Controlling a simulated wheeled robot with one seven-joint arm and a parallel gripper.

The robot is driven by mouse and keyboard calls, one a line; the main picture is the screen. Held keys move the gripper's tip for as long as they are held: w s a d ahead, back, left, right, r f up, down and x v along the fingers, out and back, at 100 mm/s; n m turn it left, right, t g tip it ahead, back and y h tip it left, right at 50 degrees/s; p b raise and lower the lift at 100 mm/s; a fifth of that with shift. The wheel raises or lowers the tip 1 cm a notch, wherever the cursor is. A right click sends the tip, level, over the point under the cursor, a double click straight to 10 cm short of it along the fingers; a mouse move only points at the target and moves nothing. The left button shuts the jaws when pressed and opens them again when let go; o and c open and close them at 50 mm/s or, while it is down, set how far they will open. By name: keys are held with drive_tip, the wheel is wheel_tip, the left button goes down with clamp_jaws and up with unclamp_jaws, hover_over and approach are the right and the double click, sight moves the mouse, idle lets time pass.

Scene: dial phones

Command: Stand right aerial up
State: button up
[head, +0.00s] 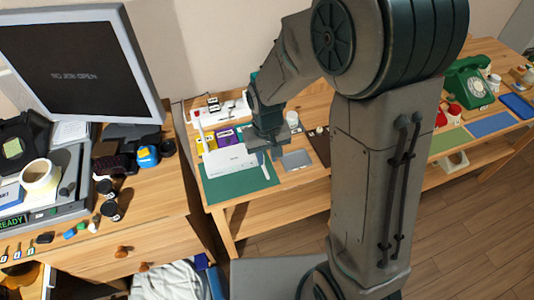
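A white router-like box (229,161) sits on a dark green mat (238,188) on the wooden table. A thin white aerial (200,133) stands nearly upright at its left end. My gripper (268,153) points down at the right end of the box, very close to it. I cannot tell whether it touches the box.
Behind the box lie a purple item (228,138), yellow pieces and a white power strip (222,113). A grey pad (296,160) and a white cup (292,119) are right of my gripper. A desk with a monitor (80,62) stands left. A green dial phone (470,82) is far right.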

sight(267, 174)
wheel_tip(267, 174, down, 8)
drive_tip(key=b, duration=0.5)
drive_tip(key=shift+b, duration=0.3)
drive_tip(key=shift+r, duration=0.1)
drive_tip(key=shift+c, duration=0.4)
drive_tip(key=c, duration=0.3)
